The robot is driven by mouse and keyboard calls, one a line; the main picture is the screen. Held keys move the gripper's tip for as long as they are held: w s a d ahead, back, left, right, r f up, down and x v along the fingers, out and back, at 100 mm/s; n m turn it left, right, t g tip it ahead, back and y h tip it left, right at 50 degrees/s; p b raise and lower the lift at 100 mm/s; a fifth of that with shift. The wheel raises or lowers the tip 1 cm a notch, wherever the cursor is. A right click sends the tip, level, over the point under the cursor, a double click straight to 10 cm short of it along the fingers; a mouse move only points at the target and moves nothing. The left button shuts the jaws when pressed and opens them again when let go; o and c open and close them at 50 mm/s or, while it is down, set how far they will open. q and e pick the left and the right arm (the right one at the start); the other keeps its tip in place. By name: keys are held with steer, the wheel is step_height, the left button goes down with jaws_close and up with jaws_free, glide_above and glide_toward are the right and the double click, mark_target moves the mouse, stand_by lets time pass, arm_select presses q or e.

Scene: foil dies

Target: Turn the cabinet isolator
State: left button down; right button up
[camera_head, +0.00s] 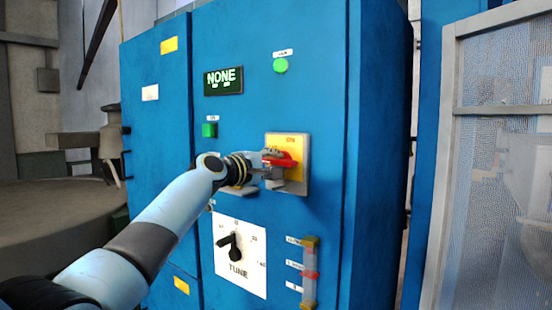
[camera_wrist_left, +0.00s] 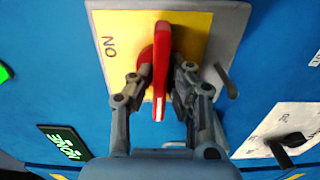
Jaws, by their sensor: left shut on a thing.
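The cabinet isolator is a red handle (camera_head: 280,159) on a yellow plate (camera_head: 298,143) with a grey surround, set on the front of the blue cabinet (camera_head: 270,105). My left gripper (camera_head: 271,168) is at the handle. In the left wrist view the red handle (camera_wrist_left: 162,60) stands between the two fingers of the left gripper (camera_wrist_left: 160,88), which is shut on it. The word ON is printed on the yellow plate (camera_wrist_left: 118,30) beside the handle. Part of the handle's base is hidden by the fingers. My right gripper is out of view.
A display (camera_head: 223,81) reads NONE. A green lamp (camera_head: 280,65) and a green button (camera_head: 209,130) are on the cabinet. A TUNE dial (camera_head: 236,245) and a vertical slider (camera_head: 310,273) sit below the isolator. A mesh-panelled frame (camera_head: 450,150) stands at right.

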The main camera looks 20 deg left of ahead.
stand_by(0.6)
arm_select(q)
steer(key=c, duration=1.3)
jaws_free()
steer(key=shift+a, duration=0.1)
steer(key=shift+c, duration=0.2)
steer(key=v, duration=1.2)
